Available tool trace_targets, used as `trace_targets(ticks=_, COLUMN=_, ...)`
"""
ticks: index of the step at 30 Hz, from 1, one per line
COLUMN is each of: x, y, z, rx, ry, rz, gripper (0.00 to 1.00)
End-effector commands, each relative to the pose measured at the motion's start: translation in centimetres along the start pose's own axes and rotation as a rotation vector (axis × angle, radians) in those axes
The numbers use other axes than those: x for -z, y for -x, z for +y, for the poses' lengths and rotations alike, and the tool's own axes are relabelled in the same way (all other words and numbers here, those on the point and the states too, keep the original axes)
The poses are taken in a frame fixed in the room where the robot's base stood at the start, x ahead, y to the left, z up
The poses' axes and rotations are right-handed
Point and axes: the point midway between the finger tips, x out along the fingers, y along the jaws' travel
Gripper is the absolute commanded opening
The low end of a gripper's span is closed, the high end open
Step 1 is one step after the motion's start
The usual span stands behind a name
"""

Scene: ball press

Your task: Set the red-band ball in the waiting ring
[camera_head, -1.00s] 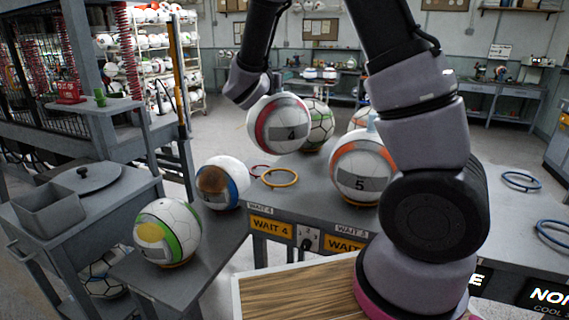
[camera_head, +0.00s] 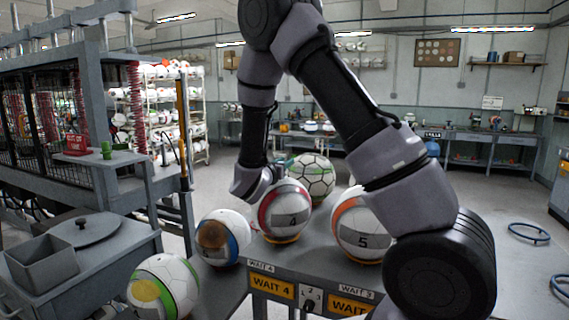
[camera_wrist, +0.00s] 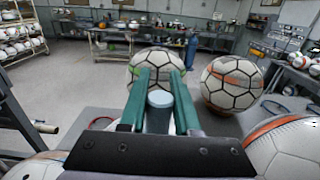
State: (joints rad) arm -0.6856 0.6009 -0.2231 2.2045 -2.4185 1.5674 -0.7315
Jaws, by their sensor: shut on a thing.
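The red-band ball (camera_head: 285,210), marked 4, sits low on the table, with the yellow-orange ring (camera_head: 281,239) showing under it above the WAIT 4 label. It looks seated in the ring, though only the ring's front edge shows. My gripper (camera_head: 264,183) is at the ball's upper back side. In the wrist view my gripper's teal fingers (camera_wrist: 159,100) are shut on the pale blue stem (camera_wrist: 160,99) of the ball. Most of the ball is hidden there behind the gripper's dark body.
The orange-band ball 5 (camera_head: 362,225) stands close on the right, the blue-band ball (camera_head: 223,237) close on the left. A green-striped ball (camera_head: 312,177) is behind. Another orange-band ball (camera_wrist: 232,83) stands behind right. The press frame (camera_head: 90,100) is at left.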

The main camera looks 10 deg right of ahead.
Motion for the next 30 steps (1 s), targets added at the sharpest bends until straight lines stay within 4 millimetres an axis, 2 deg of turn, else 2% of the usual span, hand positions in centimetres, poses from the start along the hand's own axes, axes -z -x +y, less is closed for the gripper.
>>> trace_targets(ticks=6, x=0.6, y=0.0, z=0.0, rx=0.0, ry=-0.001, rz=-0.001, gripper=0.0)
trace_targets(ticks=7, x=0.7, y=0.0, z=0.0, rx=0.0, ry=0.0, rz=0.0, gripper=0.35)
trace_targets(ticks=9, x=0.6, y=0.0, z=0.0, rx=0.0, ry=-0.001, rz=0.0, gripper=0.61)
trace_targets(ticks=18, x=0.6, y=0.0, z=0.0, rx=0.0, ry=-0.001, rz=0.0, gripper=0.61)
trace_targets(ticks=22, x=-0.2, y=0.0, z=0.0, rx=0.001, ry=-0.002, rz=0.0, gripper=0.61)
trace_targets(ticks=26, x=0.0, y=2.3, z=0.1, rx=-0.004, ry=0.001, rz=0.001, gripper=0.61)
trace_targets(ticks=30, x=-0.1, y=5.5, z=0.1, rx=-0.005, ry=0.0, rz=0.001, gripper=0.61)
